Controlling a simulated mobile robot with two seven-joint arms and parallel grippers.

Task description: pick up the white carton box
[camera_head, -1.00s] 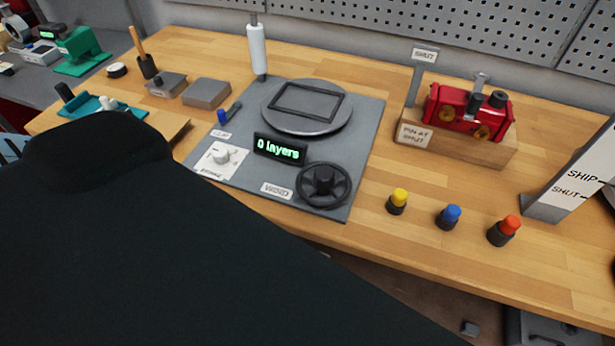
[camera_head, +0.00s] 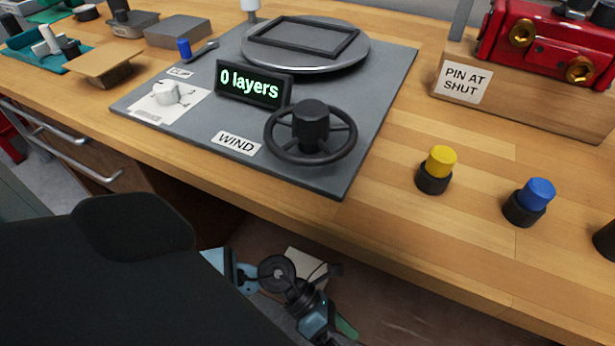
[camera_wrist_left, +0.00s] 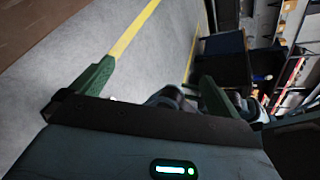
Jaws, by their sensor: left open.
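I cannot make out a white carton box for sure in any view. A pale patch (camera_head: 303,264) shows below the bench edge in the head view, partly behind black and blue mechanical parts; I cannot tell what it is. My left gripper (camera_wrist_left: 155,84) is open in the left wrist view, its two green fingers wide apart with nothing between them. It points over a grey floor with a yellow line. My right gripper is not identifiable in view.
The wooden bench carries a grey plate (camera_head: 375,115) with a round platter, a "0 layers" display (camera_head: 252,84) and a black handwheel (camera_head: 310,134). A red valve (camera_head: 545,45) sits on a wooden block. Yellow (camera_head: 437,168) and blue (camera_head: 530,200) capped pieces stand near the front edge.

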